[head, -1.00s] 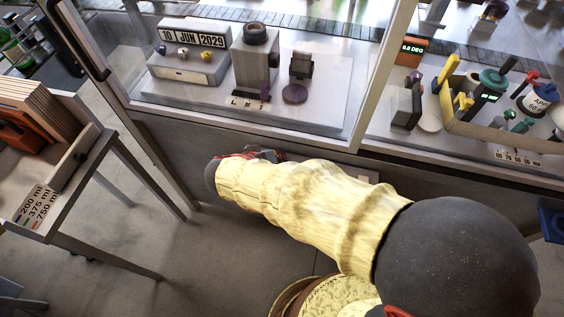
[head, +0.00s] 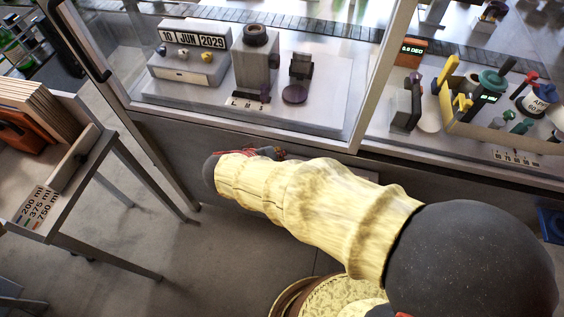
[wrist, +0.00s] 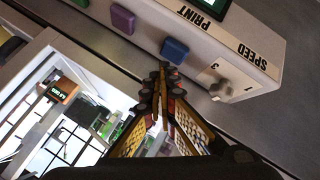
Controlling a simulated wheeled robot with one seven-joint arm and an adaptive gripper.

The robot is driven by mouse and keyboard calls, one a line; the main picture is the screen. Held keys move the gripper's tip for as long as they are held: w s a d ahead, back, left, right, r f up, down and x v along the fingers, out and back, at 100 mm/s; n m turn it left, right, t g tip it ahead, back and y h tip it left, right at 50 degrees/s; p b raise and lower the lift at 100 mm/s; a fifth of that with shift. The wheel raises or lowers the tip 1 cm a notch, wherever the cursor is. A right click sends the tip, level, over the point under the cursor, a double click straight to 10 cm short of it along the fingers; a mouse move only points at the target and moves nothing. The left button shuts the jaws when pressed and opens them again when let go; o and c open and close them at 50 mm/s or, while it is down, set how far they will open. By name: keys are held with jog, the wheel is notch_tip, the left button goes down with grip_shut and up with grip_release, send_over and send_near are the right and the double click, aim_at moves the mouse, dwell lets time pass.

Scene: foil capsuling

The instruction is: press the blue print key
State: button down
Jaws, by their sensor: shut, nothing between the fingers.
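The blue key (wrist: 174,51) is on a pale control panel (wrist: 262,84) in the wrist view, near the upside-down PRINT label (wrist: 196,19). My gripper (wrist: 163,68) is shut and empty, with its fingertips just below the blue key in the picture. I cannot tell whether they touch it. A purple key (wrist: 123,19) sits to the left of the blue one, and part of a green key (wrist: 80,2) shows at the top edge. In the head view the blue key and the fingertips are hidden behind my arm.
A speed knob (wrist: 218,88) sits right of the blue key, close to my fingers. Part of a lit screen (wrist: 219,5) shows above. In the head view, framed glass panes stand beyond my arm, and a side table (head: 75,185) stands at left.

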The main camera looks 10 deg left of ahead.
jog(key=shift+r+p, duration=0.85)
jog(key=shift+r, duration=1.65)
